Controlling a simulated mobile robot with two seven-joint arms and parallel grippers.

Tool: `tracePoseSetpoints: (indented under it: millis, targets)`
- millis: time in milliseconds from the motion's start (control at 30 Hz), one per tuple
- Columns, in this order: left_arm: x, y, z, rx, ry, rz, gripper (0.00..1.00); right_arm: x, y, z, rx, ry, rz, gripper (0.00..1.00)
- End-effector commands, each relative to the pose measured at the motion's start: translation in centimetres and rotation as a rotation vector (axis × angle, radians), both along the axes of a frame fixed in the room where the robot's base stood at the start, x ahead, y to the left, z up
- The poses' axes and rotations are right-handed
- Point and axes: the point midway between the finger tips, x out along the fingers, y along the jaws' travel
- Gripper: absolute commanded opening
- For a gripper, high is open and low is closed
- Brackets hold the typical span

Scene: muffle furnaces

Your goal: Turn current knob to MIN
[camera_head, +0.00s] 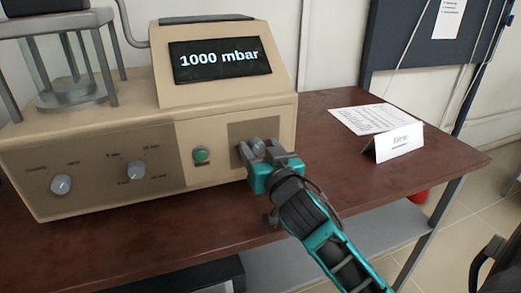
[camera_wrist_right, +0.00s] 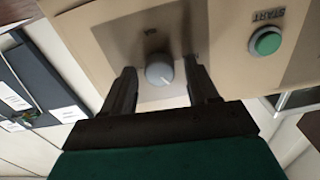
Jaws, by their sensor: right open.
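A beige machine (camera_head: 230,105) stands on a dark red table. Its right-hand panel (camera_head: 238,132) has a grey round knob, largely hidden by my right gripper (camera_head: 252,150) in the head view. In the right wrist view this knob (camera_wrist_right: 159,70) sits between the two open fingers of my right gripper (camera_wrist_right: 160,73), with visible gaps either side. A white mark on the knob points to the lower right there. The small lettering above it is too blurred to read surely. My left gripper is not in view.
A green START button (camera_head: 201,155) is left of the right-hand panel. Two more grey knobs (camera_head: 61,184) (camera_head: 136,170) sit further left. The display (camera_head: 220,60) reads 1000 mbar. A paper sheet (camera_head: 362,119) and a folded card (camera_head: 398,143) lie on the table to the right.

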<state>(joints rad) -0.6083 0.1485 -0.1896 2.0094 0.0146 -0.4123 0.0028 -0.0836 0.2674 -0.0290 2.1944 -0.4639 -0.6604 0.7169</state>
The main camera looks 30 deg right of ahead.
Motion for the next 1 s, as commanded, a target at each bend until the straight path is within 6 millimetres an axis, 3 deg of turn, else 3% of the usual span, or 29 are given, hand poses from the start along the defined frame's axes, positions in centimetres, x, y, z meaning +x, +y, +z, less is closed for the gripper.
tracePoseSetpoints:
  millis: [133,700,1000]
  targets:
    - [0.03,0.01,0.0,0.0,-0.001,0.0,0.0,-0.01,0.0,0.0,0.0,0.0,0.0,0.58]
    - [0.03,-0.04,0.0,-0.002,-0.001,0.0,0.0,-0.04,0.02,-0.01,0.0,0.0,0.0,0.03]
    - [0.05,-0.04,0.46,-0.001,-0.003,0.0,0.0,-0.03,0.04,0.12,-0.034,0.008,0.001,0.03]
